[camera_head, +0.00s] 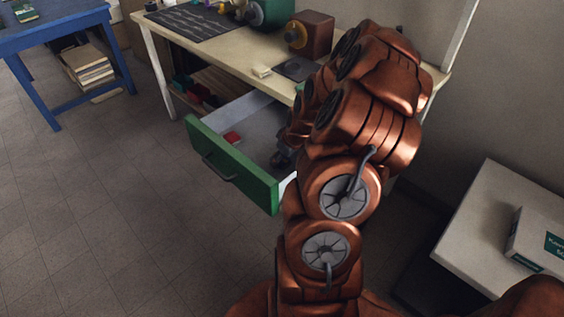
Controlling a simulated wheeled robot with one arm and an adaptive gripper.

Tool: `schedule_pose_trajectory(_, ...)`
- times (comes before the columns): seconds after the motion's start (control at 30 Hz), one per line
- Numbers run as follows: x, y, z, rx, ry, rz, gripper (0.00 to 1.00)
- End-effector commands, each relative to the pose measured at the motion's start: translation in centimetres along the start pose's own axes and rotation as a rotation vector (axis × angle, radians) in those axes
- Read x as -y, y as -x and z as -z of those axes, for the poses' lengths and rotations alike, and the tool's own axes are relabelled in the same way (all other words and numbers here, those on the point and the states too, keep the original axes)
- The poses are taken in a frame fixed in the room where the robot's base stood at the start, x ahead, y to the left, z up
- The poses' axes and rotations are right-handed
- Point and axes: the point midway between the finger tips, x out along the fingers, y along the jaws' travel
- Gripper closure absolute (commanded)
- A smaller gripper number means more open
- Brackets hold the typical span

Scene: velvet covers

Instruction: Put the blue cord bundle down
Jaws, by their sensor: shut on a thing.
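My copper-coloured arm rises through the middle of the view and bends over toward the open green-fronted drawer (232,166). My gripper (282,159) shows only as a small dark shape at the drawer's right side, partly hidden by my arm. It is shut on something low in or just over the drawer. The blue cord bundle cannot be made out clearly; the fingertips and what they hold are mostly hidden. I cannot tell whether the held thing touches the drawer floor.
A red item (232,138) lies in the drawer. The cream workbench (221,50) above carries a dark mat (190,22), a green machine (268,12) and a brown box (309,34). A blue table (52,26) stands left, a white table (482,226) right. Floor at left is clear.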

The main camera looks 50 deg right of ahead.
Motion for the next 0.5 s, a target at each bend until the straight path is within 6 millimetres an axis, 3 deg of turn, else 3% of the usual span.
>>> schedule_pose_trajectory(0.2, 0.1, -2.2, -1.0, 0.003, 0.0, 0.003, 0.75)
schedule_pose_trajectory(0.5, 0.1, -2.4, -1.0, 0.001, 0.001, 0.001, 0.75)
